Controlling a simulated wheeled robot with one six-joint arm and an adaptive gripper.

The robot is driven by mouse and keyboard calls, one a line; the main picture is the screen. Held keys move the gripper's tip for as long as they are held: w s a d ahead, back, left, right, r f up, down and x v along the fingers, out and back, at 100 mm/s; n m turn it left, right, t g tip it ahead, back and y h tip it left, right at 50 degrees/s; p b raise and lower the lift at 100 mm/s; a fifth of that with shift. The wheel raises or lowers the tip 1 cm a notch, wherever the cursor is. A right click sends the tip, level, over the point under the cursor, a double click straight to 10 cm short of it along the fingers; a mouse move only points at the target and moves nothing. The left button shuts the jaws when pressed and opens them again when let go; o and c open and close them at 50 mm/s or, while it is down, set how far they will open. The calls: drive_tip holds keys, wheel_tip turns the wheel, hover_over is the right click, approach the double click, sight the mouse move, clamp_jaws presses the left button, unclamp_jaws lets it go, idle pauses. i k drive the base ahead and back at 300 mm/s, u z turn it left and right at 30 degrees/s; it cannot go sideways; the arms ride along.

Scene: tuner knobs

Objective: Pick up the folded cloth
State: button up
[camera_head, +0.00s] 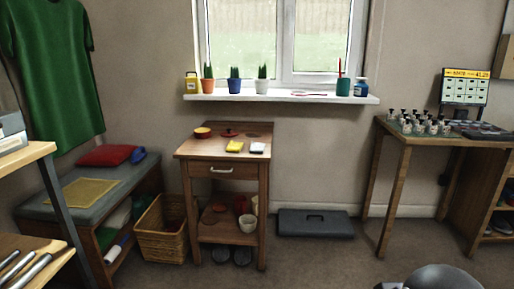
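A small yellow item that looks like a folded cloth (235,146) lies flat on the top of the small wooden table (196,149), under the window. A white item (257,148) lies just to its right; it is too small to tell whether it is cloth too. A flat yellow cloth or mat (90,192) lies spread on the grey bench at the left. My gripper is not in view; only a rounded grey part, possibly mine, shows at the bottom right edge.
A yellow-red bowl (202,132) and red lid (229,133) stand behind the cloth. A wicker basket (163,240) stands left of the table, a dark flat case (315,223) right of it. Several small bottles crowd the right desk (400,135). Middle floor is clear.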

sight(255, 148)
drive_tip(key=k, duration=0.55)
drive_tip(key=u, duration=0.95)
drive_tip(key=i, duration=1.55)
drive_tip(key=z, duration=0.15)
